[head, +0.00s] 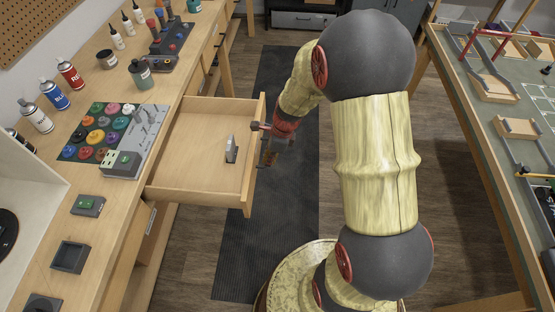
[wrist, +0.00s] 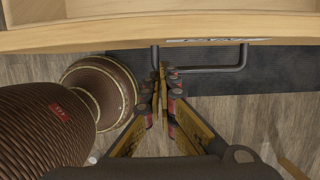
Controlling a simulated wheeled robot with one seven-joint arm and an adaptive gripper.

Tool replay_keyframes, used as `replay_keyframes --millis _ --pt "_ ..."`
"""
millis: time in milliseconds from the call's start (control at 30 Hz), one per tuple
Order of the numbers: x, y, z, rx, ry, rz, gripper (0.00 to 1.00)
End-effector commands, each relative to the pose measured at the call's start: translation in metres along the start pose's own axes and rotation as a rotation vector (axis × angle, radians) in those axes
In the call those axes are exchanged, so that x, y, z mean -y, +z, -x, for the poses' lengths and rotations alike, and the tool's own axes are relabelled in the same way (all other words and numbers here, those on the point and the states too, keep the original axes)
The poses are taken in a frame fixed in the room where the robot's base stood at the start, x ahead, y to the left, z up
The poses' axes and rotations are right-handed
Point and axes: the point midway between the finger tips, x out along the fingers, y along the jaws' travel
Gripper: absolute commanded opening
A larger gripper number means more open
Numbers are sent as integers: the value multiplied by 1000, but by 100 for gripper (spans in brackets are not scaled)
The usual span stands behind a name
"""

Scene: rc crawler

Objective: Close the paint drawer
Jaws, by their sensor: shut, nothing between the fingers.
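The paint drawer (head: 190,140) is pulled out of the left workbench, with its wooden front facing the aisle. A small grey block (head: 232,149) lies inside it near the front. My gripper (head: 268,158) is just outside the drawer front, around the middle of its width. In the wrist view, the drawer front (wrist: 100,36) runs across the top, with a dark bar handle (wrist: 215,69). My gripper (wrist: 160,88) is shut and empty, its fingertips by the left part of the handle. I cannot tell whether they touch it.
The workbench (head: 60,225) holds paint bottles, a tray of coloured paint pots (head: 100,130) and small grey trays. A dark mat (head: 275,225) covers the aisle floor. A second table (head: 480,150) with a track layout stands at the right.

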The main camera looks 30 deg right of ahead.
Motion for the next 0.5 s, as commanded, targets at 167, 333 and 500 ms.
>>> replay_keyframes --millis 167,333,500 --pt "0 13 -4 -1 0 2 0" --pt "0 15 -3 -1 0 0 0" --pt "0 15 -3 -1 1 0 0"
